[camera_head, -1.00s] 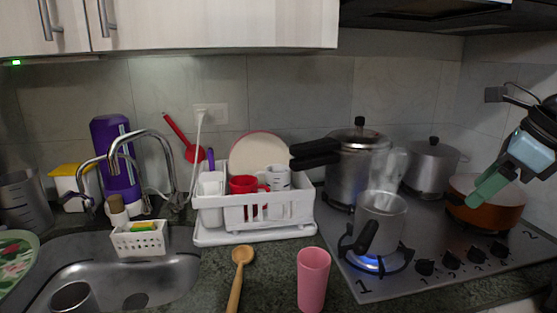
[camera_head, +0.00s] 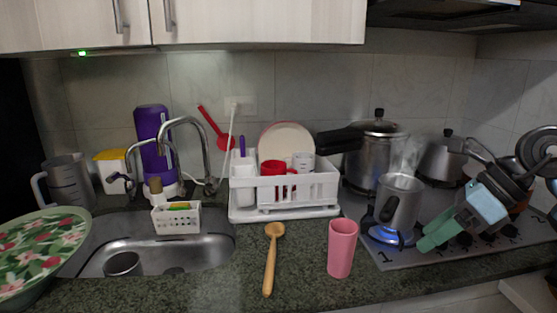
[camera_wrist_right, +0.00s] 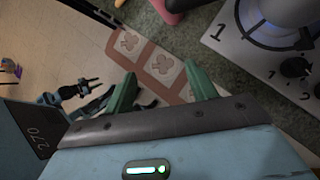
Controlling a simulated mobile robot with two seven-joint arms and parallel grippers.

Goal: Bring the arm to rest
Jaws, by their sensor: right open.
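My right gripper (camera_head: 431,234) has green fingers and a light blue body. In the head view it hangs in front of the right part of the stove, pointing down and to the left. In the right wrist view the gripper (camera_wrist_right: 162,88) has its two fingers well apart with nothing between them. Beyond them lie the floor and a patterned mat (camera_wrist_right: 160,62). The head view does not show the left gripper.
A steaming metal pot (camera_head: 401,204) stands on the lit burner. A pink cup (camera_head: 342,248) and a wooden spoon (camera_head: 271,262) are on the counter. A white dish rack (camera_head: 318,189) stands behind them. The sink (camera_head: 205,252) is at the left, beside a floral plate (camera_head: 40,245).

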